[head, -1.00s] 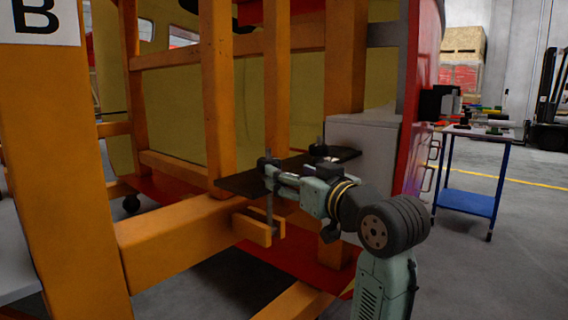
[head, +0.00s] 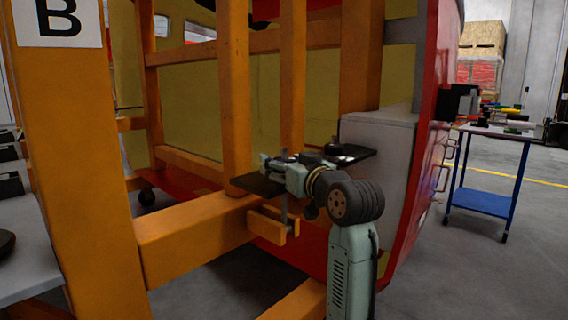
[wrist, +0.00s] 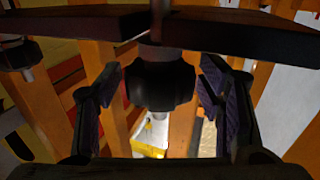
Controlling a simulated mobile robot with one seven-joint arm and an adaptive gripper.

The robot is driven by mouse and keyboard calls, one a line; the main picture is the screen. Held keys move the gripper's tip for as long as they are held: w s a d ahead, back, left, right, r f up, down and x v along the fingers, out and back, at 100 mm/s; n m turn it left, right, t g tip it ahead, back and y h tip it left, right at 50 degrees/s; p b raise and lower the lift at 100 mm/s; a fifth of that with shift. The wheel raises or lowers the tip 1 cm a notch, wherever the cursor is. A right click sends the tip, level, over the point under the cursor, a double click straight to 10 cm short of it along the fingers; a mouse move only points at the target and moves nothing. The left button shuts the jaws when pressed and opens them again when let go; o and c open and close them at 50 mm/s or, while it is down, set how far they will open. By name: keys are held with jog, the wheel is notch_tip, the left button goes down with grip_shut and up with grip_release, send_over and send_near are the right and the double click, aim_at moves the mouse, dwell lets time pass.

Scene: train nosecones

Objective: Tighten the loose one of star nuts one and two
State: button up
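A dark plate (head: 258,185) lies across the orange frame in the head view, with a dark star nut (head: 333,149) on its far right part. My gripper (head: 277,165) is over the plate's near left part. In the wrist view a dark star nut (wrist: 160,82) sits between the two fingers of my gripper (wrist: 160,100), on a post by the plate (wrist: 240,35). The fingers are apart, with a visible gap on each side of this nut. Another dark nut (wrist: 15,52) shows at the left edge of the wrist view. Which nut is loose cannot be seen.
Orange posts (head: 236,90) stand close behind the plate. A small wooden block (head: 268,227) hangs below it. A grey box (head: 378,150) and red shell (head: 430,130) are to the right. A blue trolley (head: 483,202) with tools stands farther right on open floor.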

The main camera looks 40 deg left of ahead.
jog(key=c, duration=1.1)
